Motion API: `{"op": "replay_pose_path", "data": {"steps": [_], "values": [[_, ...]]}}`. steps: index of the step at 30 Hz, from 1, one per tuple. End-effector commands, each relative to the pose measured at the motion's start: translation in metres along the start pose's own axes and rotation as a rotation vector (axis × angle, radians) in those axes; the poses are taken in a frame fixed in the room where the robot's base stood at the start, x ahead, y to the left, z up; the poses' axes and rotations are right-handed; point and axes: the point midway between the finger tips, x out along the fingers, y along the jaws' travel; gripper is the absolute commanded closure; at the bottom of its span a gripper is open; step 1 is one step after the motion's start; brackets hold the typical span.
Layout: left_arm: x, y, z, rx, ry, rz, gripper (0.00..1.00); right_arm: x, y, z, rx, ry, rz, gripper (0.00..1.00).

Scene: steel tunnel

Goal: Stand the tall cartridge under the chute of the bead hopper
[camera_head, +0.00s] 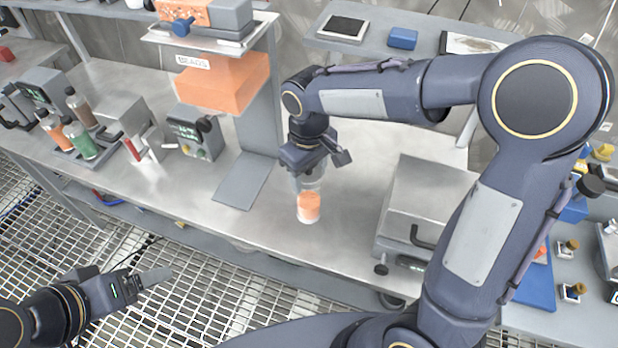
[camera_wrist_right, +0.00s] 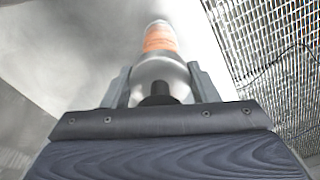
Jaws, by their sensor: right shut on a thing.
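The tall cartridge (camera_head: 308,205) is a clear cylinder with orange beads in its lower part. My right gripper (camera_head: 310,168) is shut on its upper part and holds it upright over the front of the steel bench. I cannot tell whether its base touches the bench. In the right wrist view the cartridge (camera_wrist_right: 160,60) sits between both fingers. The bead hopper (camera_head: 225,82) is an orange block labelled BEADS on a grey stand, left of the cartridge. Its grey base plate (camera_head: 241,182) is bare; no chute is clearly visible. My left gripper (camera_head: 150,278) is low at the left, off the bench.
Left of the hopper stand a dial box (camera_head: 197,135), a steel box with a red handle (camera_head: 125,125) and a rack of bottles (camera_head: 80,140). A steel case (camera_head: 425,205) stands right of the cartridge. The bench between cartridge and base plate is clear.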

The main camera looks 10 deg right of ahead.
Motion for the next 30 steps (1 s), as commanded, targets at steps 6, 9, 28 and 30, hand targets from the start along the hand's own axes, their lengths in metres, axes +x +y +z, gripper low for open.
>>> {"op": "replay_pose_path", "data": {"steps": [6,9,28,30], "values": [[-0.003,0.001,-0.002,0.000,0.000,0.000,0.21,0.015,0.009,-0.010,0.000,0.000,-0.001,0.96],[-0.005,0.002,-0.003,0.000,0.000,0.000,0.21,0.027,0.015,-0.015,0.002,-0.003,-0.001,0.96],[-0.002,0.001,-0.001,0.000,0.000,0.000,0.21,0.059,0.014,-0.014,0.000,0.001,0.000,0.45],[-0.003,0.001,-0.001,0.000,0.000,0.000,0.21,0.058,0.014,-0.014,0.000,0.001,0.000,0.36]]}}
